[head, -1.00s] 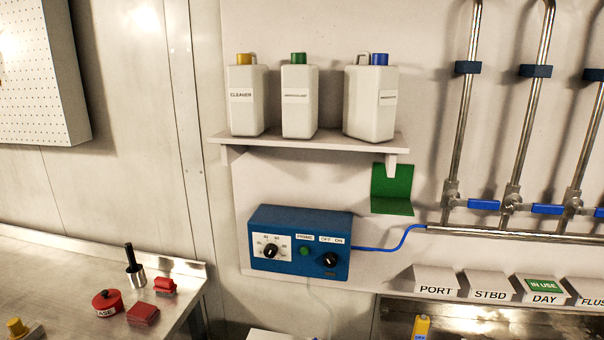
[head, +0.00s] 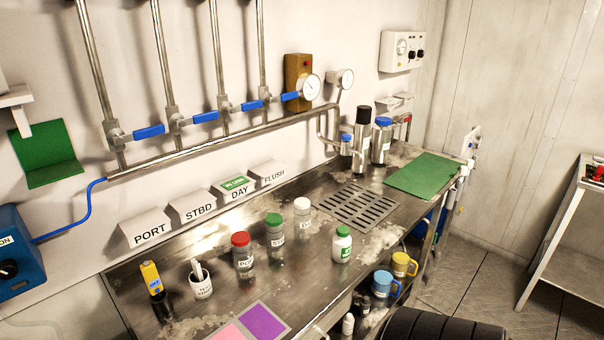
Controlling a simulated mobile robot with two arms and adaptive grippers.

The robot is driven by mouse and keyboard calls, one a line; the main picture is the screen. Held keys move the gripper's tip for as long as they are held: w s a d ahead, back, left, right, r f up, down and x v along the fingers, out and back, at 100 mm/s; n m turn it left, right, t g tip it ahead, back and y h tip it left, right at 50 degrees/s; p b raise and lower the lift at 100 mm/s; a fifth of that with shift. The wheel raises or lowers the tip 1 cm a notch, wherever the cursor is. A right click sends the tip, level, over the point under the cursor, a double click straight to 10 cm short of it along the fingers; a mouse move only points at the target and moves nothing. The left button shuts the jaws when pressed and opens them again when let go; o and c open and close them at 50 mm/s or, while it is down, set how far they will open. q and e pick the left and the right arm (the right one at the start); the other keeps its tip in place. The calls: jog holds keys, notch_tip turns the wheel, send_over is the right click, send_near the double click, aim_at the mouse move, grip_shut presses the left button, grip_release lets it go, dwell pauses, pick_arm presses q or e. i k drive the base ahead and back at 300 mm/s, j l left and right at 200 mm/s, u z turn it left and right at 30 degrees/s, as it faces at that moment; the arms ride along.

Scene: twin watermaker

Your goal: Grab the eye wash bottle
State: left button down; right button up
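A small white bottle with a green cap and a green label (head: 342,244) stands upright on the metal bench (head: 215,240), right of the capped sample bottles. It looks like the eye wash bottle, but its label is too small to read. Neither of my grippers is in view.
Sample bottles with red (head: 243,255), green (head: 275,232) and white (head: 302,218) caps stand to its left. A drain grate (head: 358,207) and green mat (head: 422,176) lie behind it.

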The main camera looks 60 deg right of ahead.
aim_at(342, 242)
jog(key=z, duration=2.05)
jog(key=k+j+z, duration=0.1)
jog(key=z, duration=0.3)
jog(key=k+z, duration=0.15)
jog(key=z, duration=0.25)
jog(key=k+j+z, duration=0.1)
jog(key=z, duration=0.25)
